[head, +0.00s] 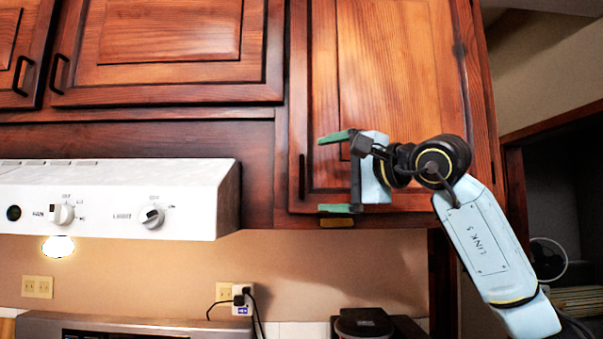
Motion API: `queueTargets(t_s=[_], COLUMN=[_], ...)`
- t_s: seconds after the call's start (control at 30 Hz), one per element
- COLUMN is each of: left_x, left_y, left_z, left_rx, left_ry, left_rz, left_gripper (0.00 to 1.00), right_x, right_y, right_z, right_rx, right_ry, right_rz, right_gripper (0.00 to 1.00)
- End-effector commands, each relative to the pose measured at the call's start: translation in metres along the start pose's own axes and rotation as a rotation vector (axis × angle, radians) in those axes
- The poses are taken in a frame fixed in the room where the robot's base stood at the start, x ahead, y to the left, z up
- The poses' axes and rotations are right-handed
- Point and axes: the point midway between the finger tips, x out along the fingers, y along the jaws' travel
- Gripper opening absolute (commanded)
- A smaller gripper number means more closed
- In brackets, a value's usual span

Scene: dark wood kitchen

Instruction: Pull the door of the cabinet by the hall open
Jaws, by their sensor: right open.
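The cabinet door by the hall (395,60) is reddish wood with a raised panel, at the upper right of the head view. It looks shut. Its dark vertical handle (302,177) is at the door's lower left edge. My right gripper (328,174) is in front of the door's lower part, fingers pointing left toward the handle. Its green-tipped fingers are wide apart, one above the other, with nothing between them. The fingertips end a little right of the handle in the picture; I cannot tell the depth gap. My left gripper is not in view.
A white range hood (110,200) juts out at the left below other wooden cabinets (165,45). A dark appliance (365,323) stands below the door. A wall outlet with plugs (242,297) is low in the middle. The hall opening (550,190) lies at the right.

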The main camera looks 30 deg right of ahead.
Motion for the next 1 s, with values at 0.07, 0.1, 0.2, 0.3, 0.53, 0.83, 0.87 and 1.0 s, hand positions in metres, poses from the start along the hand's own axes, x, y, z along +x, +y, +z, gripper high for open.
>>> queueTargets(t_s=[0.07, 0.1, 0.2, 0.3, 0.53, 0.83, 0.87, 1.0], left_x=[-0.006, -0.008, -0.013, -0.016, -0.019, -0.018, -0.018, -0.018], left_y=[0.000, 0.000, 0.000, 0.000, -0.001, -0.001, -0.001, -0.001], left_z=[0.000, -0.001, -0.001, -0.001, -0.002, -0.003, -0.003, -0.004], left_rx=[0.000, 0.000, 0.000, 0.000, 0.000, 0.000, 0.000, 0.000], left_ry=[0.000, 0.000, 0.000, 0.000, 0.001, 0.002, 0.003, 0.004], left_rz=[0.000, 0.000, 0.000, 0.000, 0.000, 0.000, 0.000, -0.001], left_gripper=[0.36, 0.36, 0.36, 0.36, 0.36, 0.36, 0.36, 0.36], right_x=[0.019, 0.027, 0.046, 0.059, 0.074, 0.075, 0.075, 0.075], right_y=[-0.002, -0.001, -0.001, -0.001, 0.000, 0.000, 0.000, 0.000], right_z=[0.001, 0.001, 0.001, 0.001, 0.000, 0.001, 0.001, 0.001], right_rx=[0.004, 0.004, 0.004, 0.003, 0.002, 0.002, 0.002, 0.002], right_ry=[-0.003, -0.004, -0.004, -0.003, -0.002, -0.002, -0.002, -0.002], right_rz=[0.003, 0.003, 0.003, 0.001, 0.000, 0.000, 0.000, 0.000], right_gripper=[1.00, 1.00, 1.00, 1.00, 1.00, 0.95, 0.91, 0.72])
